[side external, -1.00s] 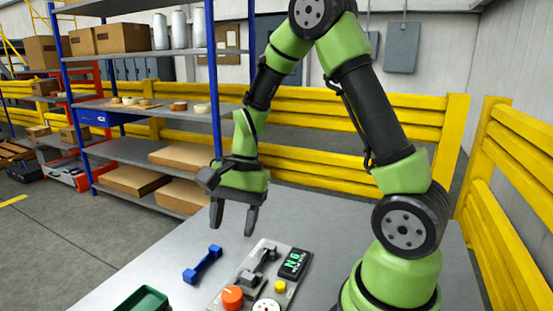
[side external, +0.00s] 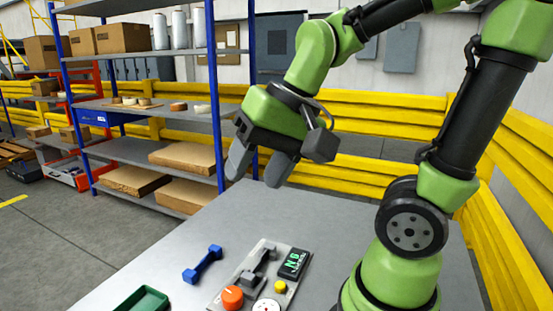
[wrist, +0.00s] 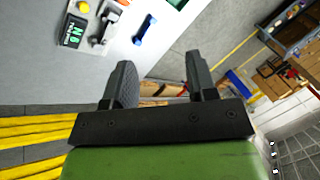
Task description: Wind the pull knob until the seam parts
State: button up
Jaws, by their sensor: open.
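A round orange knob (side external: 232,297) sits at the front left of a grey panel (side external: 219,300) on the table; I cannot tell whether it is the pull knob. A dark grey clamp-like fixture (side external: 253,272) lies along the panel and also shows in the wrist view (wrist: 107,20). A black display (side external: 294,263) with green characters is at its right, with a yellow button (side external: 280,286) below and a white dial (side external: 267,306) cut off by the frame. My gripper (side external: 258,170) is open and empty, high above and behind the panel; its fingers (wrist: 158,66) show apart in the wrist view. No seam is clear.
A blue bar with thick ends (side external: 203,264) lies left of the panel. A green tray (side external: 143,299) is at the front left. The table behind the panel is clear. A stocked shelf rack (side external: 150,108) and yellow rails (side external: 370,176) stand beyond.

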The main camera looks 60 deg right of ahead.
jog(key=s, duration=0.1)
jog(key=s+r+n+t, duration=0.1)
jog(key=s+n, duration=0.1)
jog(key=shift+a+r+t, duration=0.3)
jog(key=shift+a, duration=0.05)
jog(key=shift+s+r+n+t, duration=0.2)
jog(key=shift+s+r+n, duration=0.05)
jog(key=shift+s+n, duration=0.2)
jog(key=shift+s+r+n+t, duration=0.2)
jog(key=shift+s+n, duration=0.15)
jog(key=shift+s, duration=0.1)
dwell(1.4)
